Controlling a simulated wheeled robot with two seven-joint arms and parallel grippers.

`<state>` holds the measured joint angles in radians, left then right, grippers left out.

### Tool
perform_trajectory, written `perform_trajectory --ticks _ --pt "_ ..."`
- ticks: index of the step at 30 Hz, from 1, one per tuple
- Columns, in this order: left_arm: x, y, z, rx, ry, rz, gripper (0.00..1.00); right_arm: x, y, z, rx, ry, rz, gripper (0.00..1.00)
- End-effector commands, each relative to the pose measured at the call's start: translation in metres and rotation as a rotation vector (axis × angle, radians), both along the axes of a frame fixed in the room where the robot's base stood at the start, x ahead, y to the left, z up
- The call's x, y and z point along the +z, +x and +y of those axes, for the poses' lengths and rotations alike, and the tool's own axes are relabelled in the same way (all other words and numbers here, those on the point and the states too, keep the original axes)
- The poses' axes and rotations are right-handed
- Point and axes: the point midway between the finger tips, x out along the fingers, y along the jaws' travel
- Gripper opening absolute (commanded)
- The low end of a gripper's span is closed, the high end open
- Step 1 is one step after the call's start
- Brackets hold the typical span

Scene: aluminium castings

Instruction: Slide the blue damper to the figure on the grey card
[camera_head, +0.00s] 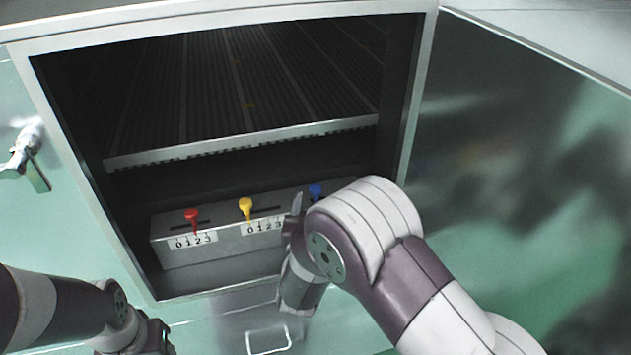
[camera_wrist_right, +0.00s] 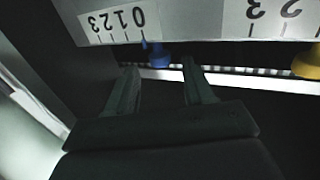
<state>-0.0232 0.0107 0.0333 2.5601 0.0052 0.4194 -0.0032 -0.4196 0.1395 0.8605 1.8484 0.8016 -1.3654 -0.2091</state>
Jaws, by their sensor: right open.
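The blue damper (camera_head: 315,192) is the rightmost of three knobs on a grey box inside the open cabinet. In the right wrist view the blue damper (camera_wrist_right: 158,55) stands by the 0 of an upside-down 0–3 scale (camera_wrist_right: 112,22). My right gripper (camera_wrist_right: 157,75) is open, its fingertips either side of the damper and just short of it, with nothing held. In the head view my right gripper (camera_head: 297,205) is partly hidden by its arm, which also covers that scale. My left gripper (camera_head: 150,338) is at the bottom left, its jaws unclear. I cannot make out a grey card with a readable figure.
A red knob (camera_head: 192,215) and a yellow knob (camera_head: 245,206) stand left on the same box, each with a number scale. A ribbed shelf (camera_head: 240,143) lies above the box. The cabinet side walls bound the opening. A pale rectangular outline (camera_head: 268,340) shows below.

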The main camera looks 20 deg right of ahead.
Motion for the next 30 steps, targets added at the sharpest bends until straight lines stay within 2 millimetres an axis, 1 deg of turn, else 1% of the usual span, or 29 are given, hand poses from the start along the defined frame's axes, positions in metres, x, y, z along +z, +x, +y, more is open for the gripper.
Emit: perform_trajectory --ticks 1,3,6,9,13,19,20,21,23,24,28,30 --pt "0.002 0.000 0.000 0.000 0.000 0.000 0.50 0.001 0.012 -0.006 -0.004 0.001 -0.001 0.53" --pt "0.003 0.000 0.000 0.000 0.000 0.000 0.50 0.000 0.027 -0.011 -0.003 0.000 0.000 0.53" --pt "0.004 0.000 0.000 0.000 0.000 0.000 0.50 0.001 0.045 -0.018 -0.002 0.000 -0.001 0.53" --pt "0.004 0.000 0.000 0.000 0.000 0.000 0.50 0.000 0.057 -0.021 0.001 0.000 0.000 0.53" --pt "0.004 0.000 0.000 0.000 0.000 0.000 0.50 0.000 0.063 -0.024 0.001 0.000 0.001 0.53" --pt "0.004 0.000 0.000 0.000 0.000 0.000 0.50 0.000 0.063 -0.023 0.002 0.000 0.001 0.53" --pt "0.004 0.000 0.000 0.000 0.000 0.000 0.50 0.000 0.063 -0.023 0.002 0.000 0.001 0.46" --pt "0.004 0.000 0.000 0.000 0.000 0.000 0.50 0.000 0.063 -0.023 0.002 0.000 0.001 0.33" --pt "0.004 0.000 0.000 0.000 0.000 0.000 0.50 0.000 0.063 -0.023 0.002 0.000 0.001 0.14" --pt "0.004 0.000 0.000 0.000 0.000 0.000 0.50 0.000 0.063 -0.023 0.002 0.000 0.001 0.01" --pt "0.004 0.000 0.000 0.000 0.000 0.000 0.50 0.000 0.063 -0.024 0.002 0.000 0.001 0.00" --pt "0.002 0.000 0.000 0.000 0.000 0.000 0.50 -0.001 0.063 -0.029 0.001 0.000 0.001 0.00"
